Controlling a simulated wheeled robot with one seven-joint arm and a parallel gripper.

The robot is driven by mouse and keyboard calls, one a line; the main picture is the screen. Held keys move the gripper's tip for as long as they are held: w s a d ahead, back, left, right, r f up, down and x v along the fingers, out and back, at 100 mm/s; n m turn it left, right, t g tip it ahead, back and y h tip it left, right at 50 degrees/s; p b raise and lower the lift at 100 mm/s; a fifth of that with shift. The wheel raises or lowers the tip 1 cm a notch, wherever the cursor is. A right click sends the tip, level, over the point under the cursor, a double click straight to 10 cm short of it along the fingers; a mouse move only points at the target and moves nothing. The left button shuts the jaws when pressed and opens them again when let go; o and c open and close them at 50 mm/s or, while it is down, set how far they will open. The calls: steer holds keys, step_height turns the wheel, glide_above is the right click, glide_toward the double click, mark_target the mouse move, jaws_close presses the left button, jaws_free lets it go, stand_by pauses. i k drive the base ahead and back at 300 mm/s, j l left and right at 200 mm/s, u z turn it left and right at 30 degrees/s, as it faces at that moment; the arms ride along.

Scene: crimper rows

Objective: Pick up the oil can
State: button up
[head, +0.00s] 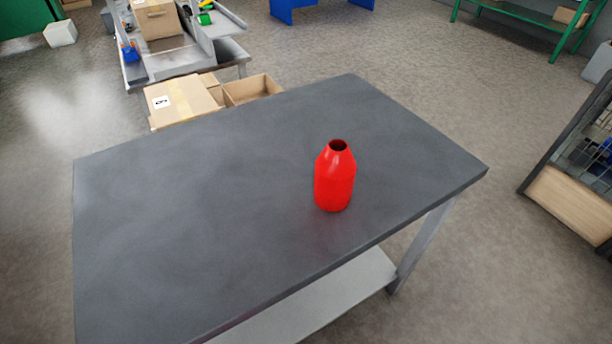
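A bright red oil can (334,182) stands upright on the dark grey table (190,210). It has a wide body, a tapered shoulder and a dark round opening at the top. It is right of the table's middle, near the front right edge. Nothing touches it, and no part of it is hidden by another object. My gripper is not in view.
The rest of the tabletop is bare. A lower shelf (318,297) shows under the front edge. Cardboard boxes (183,101) sit behind the table at the back left. A dark rack with a wooden panel (570,203) stands at the right, with open floor between.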

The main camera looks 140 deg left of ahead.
mark_target(335, 167)
steer(key=k+u, duration=0.1)
steer(key=u, duration=3.9)
steer(key=k+u, duration=0.1)
steer(key=u, duration=0.45)
steer(key=k, duration=0.45)
